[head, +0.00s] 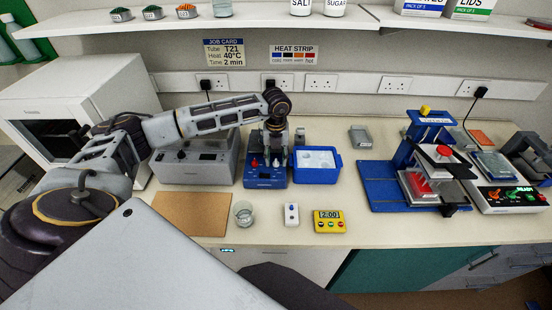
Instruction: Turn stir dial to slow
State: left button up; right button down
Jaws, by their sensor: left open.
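A small blue bench unit (266,183) stands at the middle of the bench. My right gripper is out of view.
A grey box unit (198,160) stands left of the blue unit, and a blue tray (318,174) stands close on its right. In front are a cork mat (191,214), a beaker (244,213), a white gadget (291,213) and a yellow timer (329,221). A blue press (378,193) stands right.

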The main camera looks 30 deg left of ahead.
pick_arm(q)
jog(key=shift+f, duration=0.8)
grip_shut()
